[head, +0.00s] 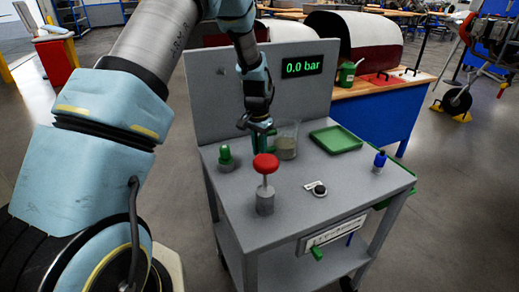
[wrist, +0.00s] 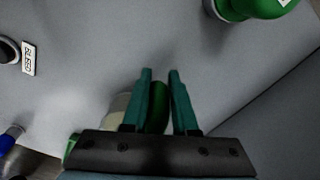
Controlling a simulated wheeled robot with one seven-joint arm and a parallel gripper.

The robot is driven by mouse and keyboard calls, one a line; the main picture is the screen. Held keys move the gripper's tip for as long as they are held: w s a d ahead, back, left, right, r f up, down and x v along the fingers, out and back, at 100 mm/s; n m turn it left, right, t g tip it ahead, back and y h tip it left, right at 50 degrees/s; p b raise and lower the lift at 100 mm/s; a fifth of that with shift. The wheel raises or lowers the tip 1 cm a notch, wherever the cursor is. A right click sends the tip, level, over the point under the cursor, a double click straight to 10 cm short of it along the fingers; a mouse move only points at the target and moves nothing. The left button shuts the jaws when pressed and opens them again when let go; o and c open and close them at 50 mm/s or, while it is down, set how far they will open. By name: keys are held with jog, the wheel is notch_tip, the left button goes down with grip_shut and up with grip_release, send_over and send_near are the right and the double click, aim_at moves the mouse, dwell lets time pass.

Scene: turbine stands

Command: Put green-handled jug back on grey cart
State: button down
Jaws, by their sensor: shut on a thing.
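The green-handled jug (head: 287,141) is a clear beaker-like vessel with some pale content, upright at the back of the grey cart's top (head: 225,183). Its base appears at the cart surface, but I cannot tell whether it touches. My gripper (head: 261,130) is at its left side, shut on the green handle. In the wrist view the handle (wrist: 157,118) sits between the two teal fingers of my gripper (wrist: 160,88). The jug's pale body (wrist: 118,112) shows left of the fingers, mostly hidden.
A green tray (head: 335,139) lies right of the jug. A blue-topped fitting (head: 379,160) is at the right edge. A panel reading 0.0 bar (head: 303,68) rises behind.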

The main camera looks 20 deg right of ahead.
jog(key=shift+c, duration=2.2)
grip_release()
jog(key=shift+r, duration=0.1)
notch_tip(320, 180, up, 7)
jog(key=p, duration=0.4)
jog(key=shift+a, duration=0.2)
jog(key=s+a+r+n, duration=0.3)
jog(key=a, duration=0.5)
jog(key=s+a+r+n+t+b, duration=0.1)
jog(key=s+a+r+n, duration=0.15)
jog(key=a, duration=0.55)
jog(key=s+a+r+n, duration=0.2)
jog(key=a+r, duration=0.1)
jog(key=a, duration=0.5)
jog(key=s+a+n, duration=0.3)
jog(key=s+a, duration=0.3)
jog(key=s, duration=0.1)
jog(key=shift+a+r, duration=0.2)
jog(key=shift+r, duration=0.25)
